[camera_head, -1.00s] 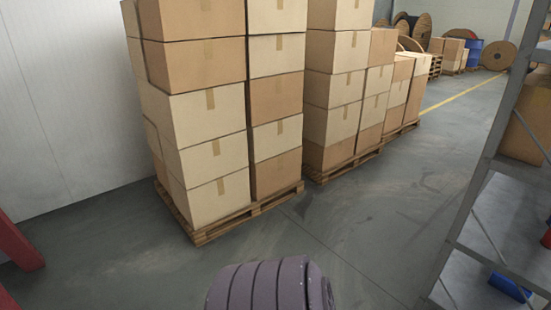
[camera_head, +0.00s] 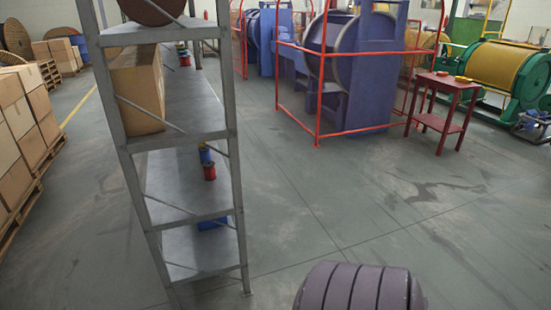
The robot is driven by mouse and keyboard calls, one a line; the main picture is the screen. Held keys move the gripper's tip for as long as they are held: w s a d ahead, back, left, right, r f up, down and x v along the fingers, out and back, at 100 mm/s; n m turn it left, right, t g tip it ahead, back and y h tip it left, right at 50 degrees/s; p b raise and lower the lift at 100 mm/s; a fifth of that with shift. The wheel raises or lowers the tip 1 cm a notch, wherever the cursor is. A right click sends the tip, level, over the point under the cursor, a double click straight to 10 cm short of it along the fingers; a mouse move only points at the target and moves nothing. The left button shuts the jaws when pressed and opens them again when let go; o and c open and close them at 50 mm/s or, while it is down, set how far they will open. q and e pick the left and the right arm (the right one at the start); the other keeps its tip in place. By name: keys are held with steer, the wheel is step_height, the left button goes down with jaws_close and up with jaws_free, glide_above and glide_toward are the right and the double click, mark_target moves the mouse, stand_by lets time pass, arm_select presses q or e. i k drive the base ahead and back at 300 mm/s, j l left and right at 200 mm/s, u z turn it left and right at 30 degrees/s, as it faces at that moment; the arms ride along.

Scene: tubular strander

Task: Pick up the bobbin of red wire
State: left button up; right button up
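A small red bobbin (camera_head: 209,171) stands on a middle level of the grey metal shelf (camera_head: 190,213), left of centre. A blue bobbin (camera_head: 205,154) with a yellowish end is right behind it. Another small red bobbin (camera_head: 185,60) sits farther back on a higher shelf level. They are too small for me to make out the wire itself. Neither of my grippers is in view.
A cardboard box (camera_head: 138,92) sits on the shelf. Boxes on pallets (camera_head: 28,135) stand at the left. A red-railed blue machine (camera_head: 345,75) stands behind, with a red table (camera_head: 447,100) at right. The floor (camera_head: 340,200) between is clear.

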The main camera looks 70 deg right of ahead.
mark_target(209, 168)
steer(key=z, duration=1.65)
steer(key=i, duration=0.15)
